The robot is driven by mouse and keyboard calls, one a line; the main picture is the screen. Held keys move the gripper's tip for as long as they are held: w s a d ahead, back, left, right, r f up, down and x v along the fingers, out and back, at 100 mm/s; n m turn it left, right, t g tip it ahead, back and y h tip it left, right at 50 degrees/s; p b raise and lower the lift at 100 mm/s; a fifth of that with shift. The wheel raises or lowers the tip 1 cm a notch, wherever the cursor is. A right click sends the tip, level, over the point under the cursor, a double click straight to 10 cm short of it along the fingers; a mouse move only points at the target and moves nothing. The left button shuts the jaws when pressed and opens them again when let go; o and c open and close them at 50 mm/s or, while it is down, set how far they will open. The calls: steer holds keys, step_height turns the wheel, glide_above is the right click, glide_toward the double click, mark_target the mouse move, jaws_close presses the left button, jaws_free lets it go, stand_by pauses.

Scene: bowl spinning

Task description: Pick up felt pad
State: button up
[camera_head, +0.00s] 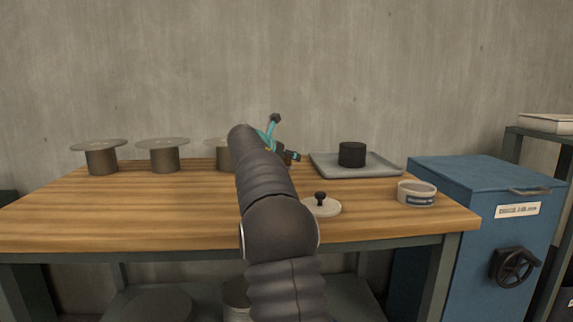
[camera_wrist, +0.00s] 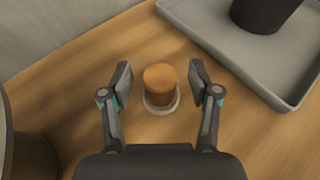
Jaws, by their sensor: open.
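In the wrist view, a short orange-brown cylinder (camera_wrist: 159,77) stands upright on a pale round base (camera_wrist: 161,107) on the wooden table. My gripper (camera_wrist: 161,82) is open, with one finger on either side of the cylinder and a visible gap on both sides. In the head view, my gripper (camera_head: 283,148) is mostly hidden behind my arm at the back of the table. A pale flat disc with a black knob (camera_head: 321,206) lies to the right of my arm. I cannot tell which of these is the felt pad.
A grey tray (camera_head: 385,168) holding a black cylinder (camera_head: 352,154) lies to the right of my gripper. A white labelled bowl or tub (camera_head: 417,194) sits near the table's right edge. Several disc-topped posts (camera_head: 163,158) stand at the left. The left front tabletop is clear.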

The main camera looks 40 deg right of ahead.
jaws_close()
steer(key=shift+r, duration=0.15)
steer(key=shift+r+p, duration=0.35)
steer(key=shift+r, duration=0.25)
step_height(320, 180, up, 3)
steer(key=shift+r+p, duration=0.1)
steer(key=shift+p, duration=0.65)
steer(key=s+a+r, duration=0.2)
steer(key=s+r, duration=0.4)
steer(key=s, duration=0.5)
steer(key=shift+s+r, duration=0.15)
steer(key=shift+s, duration=0.1)
